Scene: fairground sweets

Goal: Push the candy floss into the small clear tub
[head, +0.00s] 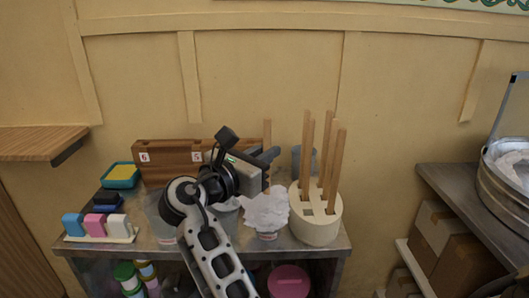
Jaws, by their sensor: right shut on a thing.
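My right gripper (266,158) is above the floss, shut on a thin wooden stick (267,130) whose top rises above the jaws. My left gripper is not in view.
A cream round holder (315,226) with several upright sticks stands close right of the floss. A wooden numbered box (165,155) is behind. At left are a yellow sponge in a teal tray (121,183) and coloured blocks on a white stand (100,237). A metal bowl (500,190) stands far right.

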